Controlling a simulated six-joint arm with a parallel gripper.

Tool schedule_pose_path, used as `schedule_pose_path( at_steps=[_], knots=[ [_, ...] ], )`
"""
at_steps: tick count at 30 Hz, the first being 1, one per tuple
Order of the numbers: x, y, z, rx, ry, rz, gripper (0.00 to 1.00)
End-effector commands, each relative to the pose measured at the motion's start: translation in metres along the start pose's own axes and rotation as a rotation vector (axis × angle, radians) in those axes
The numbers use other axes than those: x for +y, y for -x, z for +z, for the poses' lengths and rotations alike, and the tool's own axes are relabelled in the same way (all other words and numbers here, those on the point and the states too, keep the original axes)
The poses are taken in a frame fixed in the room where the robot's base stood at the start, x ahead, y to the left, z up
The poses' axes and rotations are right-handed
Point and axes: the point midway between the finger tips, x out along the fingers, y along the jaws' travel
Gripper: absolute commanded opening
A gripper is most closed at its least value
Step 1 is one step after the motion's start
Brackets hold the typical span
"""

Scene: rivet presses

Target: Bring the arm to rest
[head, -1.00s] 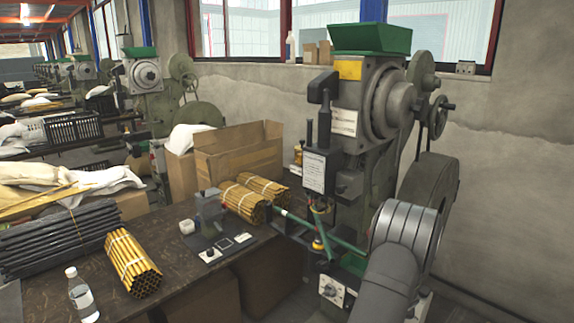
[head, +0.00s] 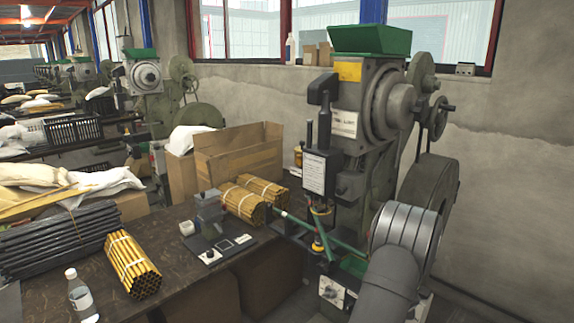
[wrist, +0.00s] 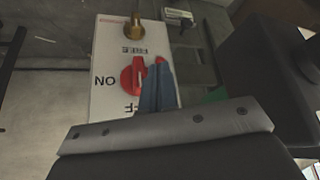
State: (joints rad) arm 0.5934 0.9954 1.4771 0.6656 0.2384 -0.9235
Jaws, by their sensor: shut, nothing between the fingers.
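In the wrist view my gripper (wrist: 158,72) is shut and empty. Its blue-grey fingers lie in front of the right part of a red rotary switch (wrist: 132,80) on a white switch box (wrist: 106,62). I cannot tell whether they touch the switch. "ON" is printed left of the switch, and more lettering below it is partly covered. In the head view my grey arm comes in from the lower right. My fingers are not visible there. The white switch box also shows in the head view (head: 331,293), low on the press.
The green-grey rivet press (head: 350,130) stands close beyond my arm. The dark workbench (head: 185,270) to the left holds bundles of yellow tubes (head: 132,265), black rods (head: 55,237), a bottle (head: 80,296) and a cardboard box (head: 238,155). A bare wall is at right.

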Motion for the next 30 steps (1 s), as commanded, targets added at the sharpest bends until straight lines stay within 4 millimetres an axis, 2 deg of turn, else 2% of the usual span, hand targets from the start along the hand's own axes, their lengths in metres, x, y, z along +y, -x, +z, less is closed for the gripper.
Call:
schedule_pose_path(
  at_steps=[7, 17, 18, 24, 30],
  knots=[
    [0.011, -0.015, -0.015, -0.001, 0.000, 0.001, 0.00],
    [0.014, -0.017, -0.019, 0.000, 0.001, 0.001, 0.00],
    [0.014, -0.017, -0.019, 0.000, 0.000, 0.001, 0.02],
    [0.015, -0.017, -0.019, 0.002, -0.001, 0.003, 0.41],
    [0.011, -0.017, -0.009, 0.013, -0.027, 0.038, 0.42]
  ],
)
